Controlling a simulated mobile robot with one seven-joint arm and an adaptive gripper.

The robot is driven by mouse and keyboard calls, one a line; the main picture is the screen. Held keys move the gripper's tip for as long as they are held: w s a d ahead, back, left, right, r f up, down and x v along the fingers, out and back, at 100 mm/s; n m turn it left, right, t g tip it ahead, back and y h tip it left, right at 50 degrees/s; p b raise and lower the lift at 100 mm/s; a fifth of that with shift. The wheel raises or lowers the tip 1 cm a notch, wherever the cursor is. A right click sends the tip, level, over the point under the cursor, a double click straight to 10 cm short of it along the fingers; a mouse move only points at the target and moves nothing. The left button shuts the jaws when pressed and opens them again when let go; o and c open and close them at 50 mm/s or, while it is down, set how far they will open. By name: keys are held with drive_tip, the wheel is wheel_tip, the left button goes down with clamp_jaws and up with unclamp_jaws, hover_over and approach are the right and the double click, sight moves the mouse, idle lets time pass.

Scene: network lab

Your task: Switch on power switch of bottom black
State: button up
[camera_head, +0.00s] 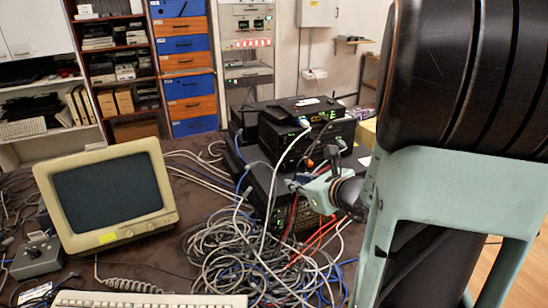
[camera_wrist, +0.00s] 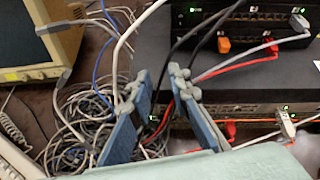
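A stack of black network devices stands on the table. The bottom black device (camera_head: 262,178) is partly hidden behind my gripper and cables in the head view. In the wrist view, the lower black device (camera_wrist: 240,68) has a wide bare top and a front panel with green lights and plugged cables. I cannot make out its power switch. My gripper (camera_head: 310,168) is in front of the stack. In the wrist view, my gripper (camera_wrist: 159,80) has its blue-grey fingers apart, left of the lower panel, with black cables passing near the fingertips. Nothing is visibly held.
A tangle of grey cables (camera_head: 225,260) lies before the stack. A beige monitor (camera_head: 108,195) and keyboard (camera_head: 150,299) stand left. Red and orange cables (camera_wrist: 250,138) cross near the lower panel. An upper black device (camera_wrist: 250,28) has green lights and plugs.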

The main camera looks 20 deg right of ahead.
sight(285, 168)
drive_tip(key=w+f+m, duration=0.1)
drive_tip(key=w, duration=0.2)
drive_tip(key=w+d+f+m, duration=0.1)
drive_tip(key=w, duration=0.3)
drive_tip(key=w+d+f+m+t+h, duration=0.1)
drive_tip(key=w, duration=0.2)
drive_tip(key=shift+w+d+f+b, duration=0.2)
drive_tip(key=shift+w+b, duration=0.1)
drive_tip(key=shift+b, duration=0.1)
drive_tip(key=shift+c, duration=0.5)
clamp_jaws()
